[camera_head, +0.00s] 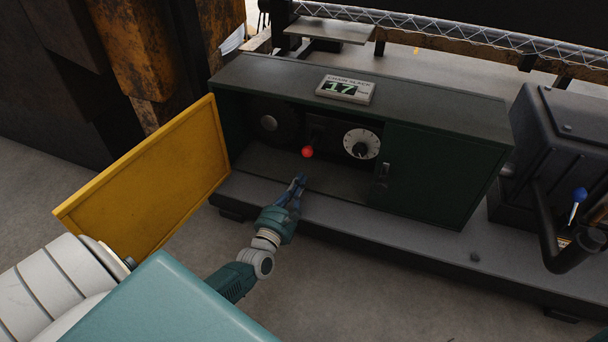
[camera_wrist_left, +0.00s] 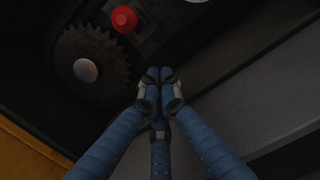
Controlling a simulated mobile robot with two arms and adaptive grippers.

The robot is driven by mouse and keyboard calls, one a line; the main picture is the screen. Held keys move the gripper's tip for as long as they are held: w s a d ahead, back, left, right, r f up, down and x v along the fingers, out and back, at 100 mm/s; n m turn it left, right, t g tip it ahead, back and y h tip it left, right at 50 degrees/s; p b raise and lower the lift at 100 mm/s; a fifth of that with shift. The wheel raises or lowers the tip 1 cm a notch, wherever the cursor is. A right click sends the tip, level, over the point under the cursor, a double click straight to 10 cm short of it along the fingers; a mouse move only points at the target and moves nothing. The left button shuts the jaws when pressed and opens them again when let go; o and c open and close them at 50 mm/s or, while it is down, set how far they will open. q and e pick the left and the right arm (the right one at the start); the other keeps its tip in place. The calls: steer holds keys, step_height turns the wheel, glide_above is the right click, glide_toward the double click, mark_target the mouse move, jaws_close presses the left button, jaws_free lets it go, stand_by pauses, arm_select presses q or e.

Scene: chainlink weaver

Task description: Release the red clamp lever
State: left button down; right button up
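The red clamp lever shows as a red knob (camera_head: 307,152) inside the open green cabinet (camera_head: 440,165), left of the white dial. The red knob also shows in the left wrist view (camera_wrist_left: 124,19), near the top, on a dark slotted plate. My left gripper (camera_head: 300,178) is just in front of and below the knob, apart from it. In the left wrist view its blue fingers (camera_wrist_left: 160,74) come together at the tips with nothing between them. My right gripper is not in view.
The yellow door (camera_head: 150,180) stands open at the left, near my left arm. A white dial (camera_head: 361,144) sits right of the knob, and a toothed gear (camera_wrist_left: 86,70) left of it. A display reading 17 (camera_head: 345,88) lies on top. A blue-knobbed lever (camera_head: 579,196) stands far right.

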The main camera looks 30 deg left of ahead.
mark_target(311, 145)
arm_select(q)
steer(key=r, duration=0.1)
steer(key=w+r, duration=0.2)
steer(key=r, duration=0.1)
steer(key=shift+d, duration=0.15)
